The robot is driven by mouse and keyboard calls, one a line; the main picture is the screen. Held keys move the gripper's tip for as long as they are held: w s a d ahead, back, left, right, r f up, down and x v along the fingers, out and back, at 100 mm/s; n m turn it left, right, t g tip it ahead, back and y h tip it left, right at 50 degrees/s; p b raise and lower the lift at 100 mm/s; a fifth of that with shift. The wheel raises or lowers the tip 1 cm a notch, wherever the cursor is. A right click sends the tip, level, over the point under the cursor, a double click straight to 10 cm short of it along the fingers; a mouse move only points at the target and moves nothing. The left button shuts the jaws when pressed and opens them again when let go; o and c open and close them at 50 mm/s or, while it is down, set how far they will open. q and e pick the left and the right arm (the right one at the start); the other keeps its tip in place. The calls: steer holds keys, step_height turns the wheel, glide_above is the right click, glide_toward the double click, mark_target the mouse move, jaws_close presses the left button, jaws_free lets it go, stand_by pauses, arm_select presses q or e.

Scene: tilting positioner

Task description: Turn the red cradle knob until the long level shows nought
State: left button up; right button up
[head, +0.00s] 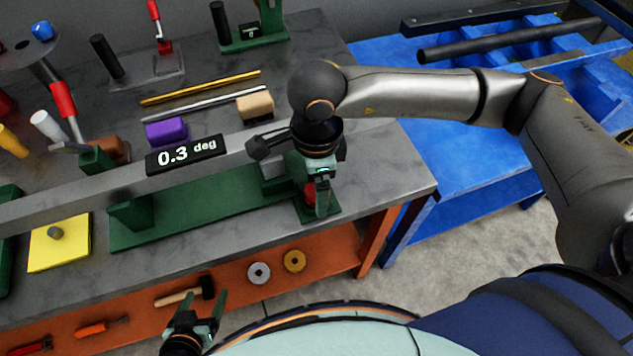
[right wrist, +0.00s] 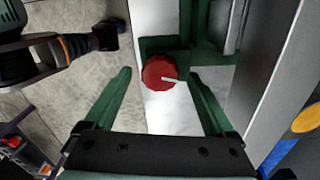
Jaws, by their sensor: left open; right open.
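In the head view only a bit of the knob (head: 310,192) shows behind my right gripper. My right gripper (right wrist: 161,82) is open, with one green finger on each side of the knob and gaps between. The long level's black display (head: 187,155) reads 0.3 deg. It sits by the long grey beam (head: 60,203) above the green cradle base (head: 190,217). My left gripper (head: 205,308) is open and empty at the bottom, in front of the bench.
A yellow plate (head: 58,245) lies on the bench at left. A purple block (head: 166,132), a tan block (head: 255,106) and two rods lie behind the beam. A hammer (head: 185,294) and two rings are on the orange lower shelf. A blue bench (head: 450,160) stands at right.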

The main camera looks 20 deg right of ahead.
steer(key=shift+f, duration=0.45)
steer(key=c, duration=1.4)
